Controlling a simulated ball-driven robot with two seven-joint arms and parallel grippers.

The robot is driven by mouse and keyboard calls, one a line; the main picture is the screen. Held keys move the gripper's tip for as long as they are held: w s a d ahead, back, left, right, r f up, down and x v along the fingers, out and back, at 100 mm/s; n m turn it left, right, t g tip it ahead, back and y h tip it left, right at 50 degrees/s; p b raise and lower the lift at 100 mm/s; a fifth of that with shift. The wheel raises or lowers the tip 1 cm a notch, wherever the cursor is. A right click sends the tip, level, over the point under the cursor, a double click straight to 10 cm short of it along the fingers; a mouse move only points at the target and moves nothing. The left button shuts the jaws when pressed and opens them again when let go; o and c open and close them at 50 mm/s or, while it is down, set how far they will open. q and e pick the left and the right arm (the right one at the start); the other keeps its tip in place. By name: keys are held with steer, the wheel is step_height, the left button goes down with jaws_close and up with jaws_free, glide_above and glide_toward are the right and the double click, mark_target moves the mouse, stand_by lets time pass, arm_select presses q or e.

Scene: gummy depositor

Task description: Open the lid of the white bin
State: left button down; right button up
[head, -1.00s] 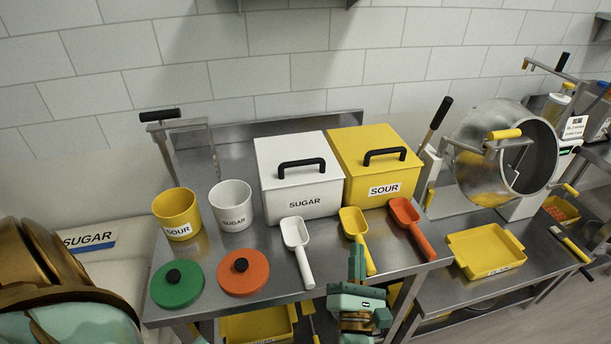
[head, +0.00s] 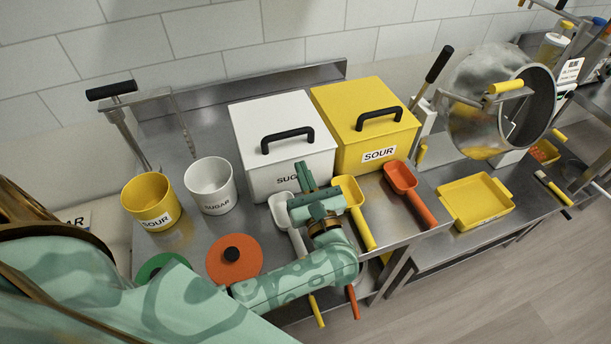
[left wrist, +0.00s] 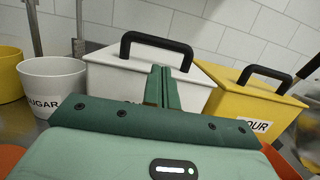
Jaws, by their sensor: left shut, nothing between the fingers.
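The white bin (head: 262,177) labelled SUGAR stands on the steel table with its lid (head: 279,113) closed. A black handle (head: 287,139) arches over the lid. My left gripper (head: 302,168) is shut and empty in front of the bin, covering part of its label. In the left wrist view, the shut fingers (left wrist: 160,82) point at the bin's front (left wrist: 118,84), below the black handle (left wrist: 157,42). I cannot tell whether the fingertips touch the bin. My right gripper is not in view.
A yellow SOUR bin (head: 350,158) stands right beside the white one. White (head: 297,235), yellow (head: 360,219) and orange (head: 413,190) scoops lie in front. White (head: 211,187) and yellow (head: 150,202) buckets stand at the left. An orange lid (head: 222,262) lies nearer.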

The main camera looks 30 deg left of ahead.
mark_target(294, 152)
arm_select(q)
steer(key=x, duration=0.5)
steer(key=shift+a, duration=0.1)
steer(key=shift+w+a+p, duration=0.15)
steer(key=shift+w+p, duration=0.05)
steer(key=shift+p, duration=0.1)
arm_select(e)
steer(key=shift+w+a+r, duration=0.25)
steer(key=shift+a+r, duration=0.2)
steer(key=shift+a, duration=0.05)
arm_select(q)
steer(key=shift+r, duration=0.1)
